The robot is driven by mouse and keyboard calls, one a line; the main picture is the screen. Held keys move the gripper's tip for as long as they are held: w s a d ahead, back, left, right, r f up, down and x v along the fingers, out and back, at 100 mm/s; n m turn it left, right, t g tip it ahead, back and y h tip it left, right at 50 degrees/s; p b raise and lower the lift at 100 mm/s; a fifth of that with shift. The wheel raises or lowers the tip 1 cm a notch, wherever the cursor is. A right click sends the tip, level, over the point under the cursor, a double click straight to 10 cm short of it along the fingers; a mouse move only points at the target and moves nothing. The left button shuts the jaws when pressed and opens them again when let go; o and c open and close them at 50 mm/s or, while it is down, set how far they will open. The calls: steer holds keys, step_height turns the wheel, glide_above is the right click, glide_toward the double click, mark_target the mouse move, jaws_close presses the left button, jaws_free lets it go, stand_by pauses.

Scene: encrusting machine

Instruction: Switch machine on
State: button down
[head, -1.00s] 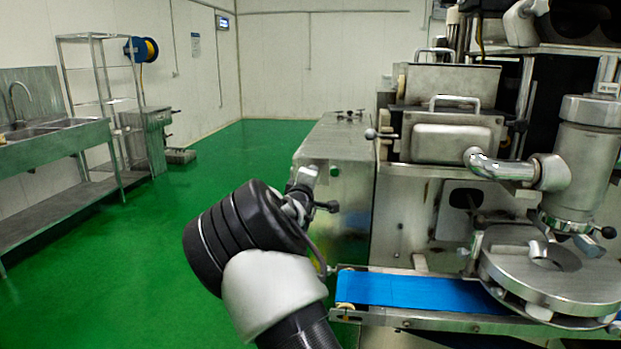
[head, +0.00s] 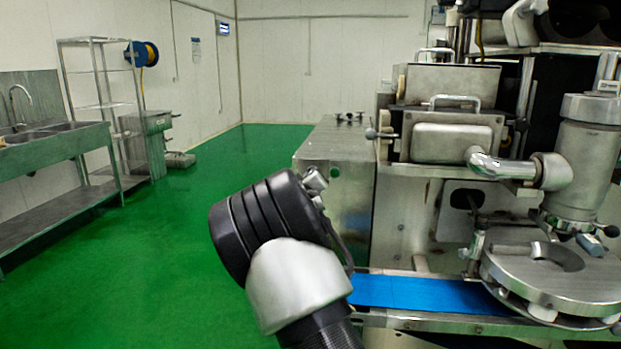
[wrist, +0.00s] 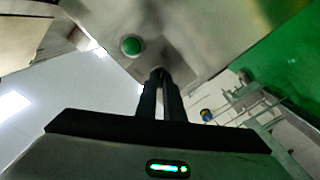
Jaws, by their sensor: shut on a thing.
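The machine's cabinet (head: 345,190) stands right of centre in the head view, with a small round button on its near face. In the wrist view the grey panel (wrist: 190,25) fills the top, with a round green button (wrist: 131,46) on it. My gripper (wrist: 158,74) is at the panel, below and right of the green button and apart from it. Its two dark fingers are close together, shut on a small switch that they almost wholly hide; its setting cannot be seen. In the head view my arm's black joint hides the fingers.
A blue conveyor belt (head: 430,292) runs just right of my arm, towards a round steel turntable (head: 545,270). A steel sink bench (head: 55,150) and a wire shelf (head: 95,95) stand at the left. The green floor (head: 150,270) between is clear.

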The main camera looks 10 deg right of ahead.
stand_by(0.4)
steer(key=c, duration=1.9)
jaws_free()
steer(key=shift+o, duration=0.2)
steer(key=p+v, duration=0.2)
steer(key=v, duration=1.5)
steer(key=shift+s, duration=0.2)
